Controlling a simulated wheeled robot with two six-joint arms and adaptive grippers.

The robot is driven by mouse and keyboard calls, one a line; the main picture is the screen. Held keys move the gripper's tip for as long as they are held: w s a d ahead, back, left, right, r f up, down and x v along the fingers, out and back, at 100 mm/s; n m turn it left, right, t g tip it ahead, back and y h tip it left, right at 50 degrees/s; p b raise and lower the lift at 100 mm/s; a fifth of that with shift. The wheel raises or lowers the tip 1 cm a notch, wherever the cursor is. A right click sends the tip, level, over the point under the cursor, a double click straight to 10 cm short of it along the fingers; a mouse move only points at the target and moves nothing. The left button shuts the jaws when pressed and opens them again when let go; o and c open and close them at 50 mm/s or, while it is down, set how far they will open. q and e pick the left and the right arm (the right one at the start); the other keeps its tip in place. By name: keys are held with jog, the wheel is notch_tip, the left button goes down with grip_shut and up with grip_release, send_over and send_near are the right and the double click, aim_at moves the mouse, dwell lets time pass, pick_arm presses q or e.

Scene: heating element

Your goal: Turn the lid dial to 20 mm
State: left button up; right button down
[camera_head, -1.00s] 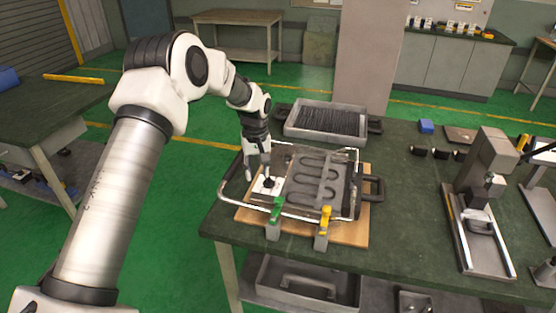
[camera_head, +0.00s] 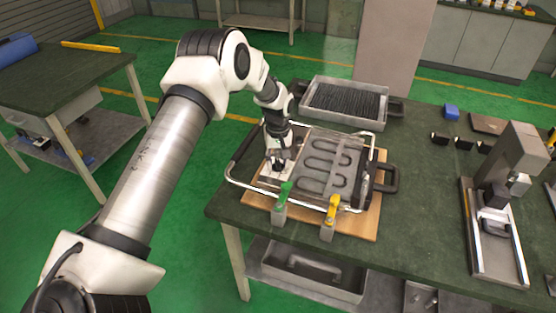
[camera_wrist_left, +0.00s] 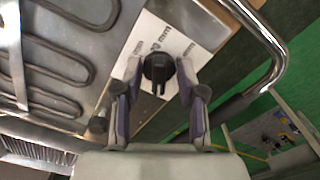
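The lid dial (camera_wrist_left: 157,70) is a black knob on a white label plate (camera_wrist_left: 190,45) with printed mm marks, beside the grey serpentine element. In the head view the label plate (camera_head: 270,178) lies at the left end of the lid (camera_head: 327,160). My left gripper (camera_wrist_left: 157,78) points down over the dial, its two fingers standing apart on either side of it. The left finger seems close to the knob; whether either touches it I cannot tell. In the head view my left gripper (camera_head: 279,163) partly hides the dial. My right gripper is not in view.
Green (camera_head: 281,203) and yellow (camera_head: 331,217) clamps stand at the front of the wooden board (camera_head: 362,222). A metal tube handle (camera_head: 234,180) runs round the lid's left end. A tray of dark rods (camera_head: 344,104) stands behind, and a press-like device (camera_head: 495,210) at right.

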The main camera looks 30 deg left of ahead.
pick_arm(q)
grip_shut()
